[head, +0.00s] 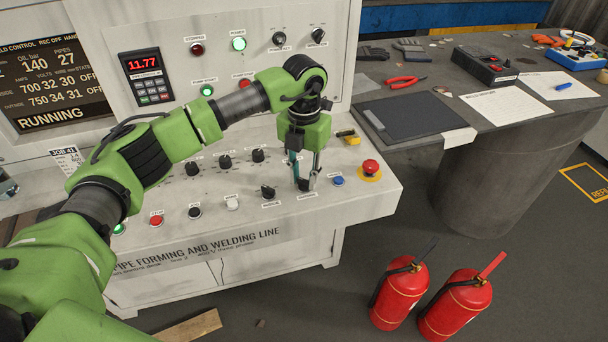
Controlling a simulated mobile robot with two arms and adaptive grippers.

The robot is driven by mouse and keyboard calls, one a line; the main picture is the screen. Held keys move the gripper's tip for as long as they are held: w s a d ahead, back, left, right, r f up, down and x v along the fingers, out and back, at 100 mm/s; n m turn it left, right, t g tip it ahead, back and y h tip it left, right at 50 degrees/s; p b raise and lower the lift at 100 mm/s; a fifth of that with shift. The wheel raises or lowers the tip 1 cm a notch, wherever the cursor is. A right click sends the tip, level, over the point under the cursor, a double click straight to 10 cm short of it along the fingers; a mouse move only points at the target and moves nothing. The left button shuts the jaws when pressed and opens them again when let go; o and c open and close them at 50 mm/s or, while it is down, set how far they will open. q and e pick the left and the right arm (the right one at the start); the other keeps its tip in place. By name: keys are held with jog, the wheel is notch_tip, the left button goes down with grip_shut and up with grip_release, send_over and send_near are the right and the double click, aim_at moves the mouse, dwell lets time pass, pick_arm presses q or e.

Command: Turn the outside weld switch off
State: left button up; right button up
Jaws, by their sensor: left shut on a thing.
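The control desk (360,205) carries a front row of knobs and buttons with small labels that I cannot read. A black rotary switch (268,192) stands just left of the fingers, and a blue button (338,181) stands just right. The screen (55,80) at the upper left reads RUNNING, and its inside and outside rows both end in OFF. My right gripper is not in view.
A red emergency button (370,168) and a yellow-and-black item (349,137) are close right of the gripper. The upright panel (225,20) rises behind. A dark table (470,125) with tools stands right. Two fire extinguishers (400,292) (457,304) stand on the floor.

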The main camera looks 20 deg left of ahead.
aim_at(304, 180)
pick_arm(q)
jog(key=o, duration=1.1)
notch_tip(304, 180, up, 12)
dwell(0.4)
